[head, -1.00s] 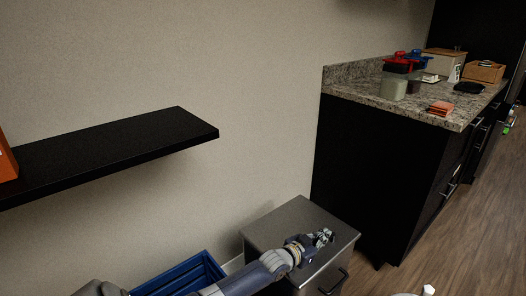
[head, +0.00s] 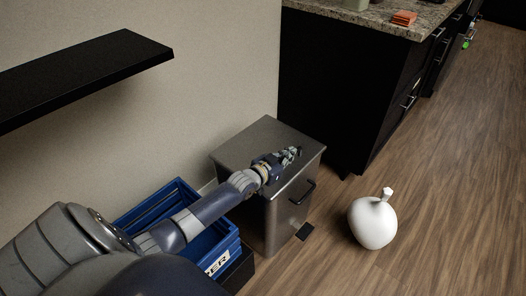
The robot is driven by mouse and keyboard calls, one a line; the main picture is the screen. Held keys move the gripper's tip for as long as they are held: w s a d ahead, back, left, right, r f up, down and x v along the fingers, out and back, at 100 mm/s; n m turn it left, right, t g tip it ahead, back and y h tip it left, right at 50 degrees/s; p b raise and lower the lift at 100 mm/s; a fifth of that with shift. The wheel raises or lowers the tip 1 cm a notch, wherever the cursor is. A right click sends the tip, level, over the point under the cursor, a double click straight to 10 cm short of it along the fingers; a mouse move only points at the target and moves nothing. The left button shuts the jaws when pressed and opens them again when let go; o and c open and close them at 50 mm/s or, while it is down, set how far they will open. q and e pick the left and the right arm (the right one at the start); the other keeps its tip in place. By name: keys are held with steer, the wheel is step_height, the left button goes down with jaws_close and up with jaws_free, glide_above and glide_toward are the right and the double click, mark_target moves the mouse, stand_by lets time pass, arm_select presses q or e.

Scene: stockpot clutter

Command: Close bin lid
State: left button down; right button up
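The bin (head: 282,222) is a grey metal box with a bar handle on its front and a dark pedal at its foot. Its flat lid (head: 262,138) lies level on top and looks shut, with no gap that I can make out. My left gripper (head: 294,153) is over the lid near its front edge. It looks very close to the lid, but I cannot tell if it touches. Its fingers are too small to tell whether they are open. My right gripper is not in view.
A blue crate (head: 228,246) stands left of the bin, partly behind my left arm. A black cabinet (head: 335,85) stands behind the bin. A black shelf (head: 85,72) juts out at upper left.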

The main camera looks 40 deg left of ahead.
arm_select(q)
steer(key=v, duration=1)
steer(key=shift+s+r, duration=0.2)
steer(key=shift+s, duration=0.1)
steer(key=shift+a, duration=0.1)
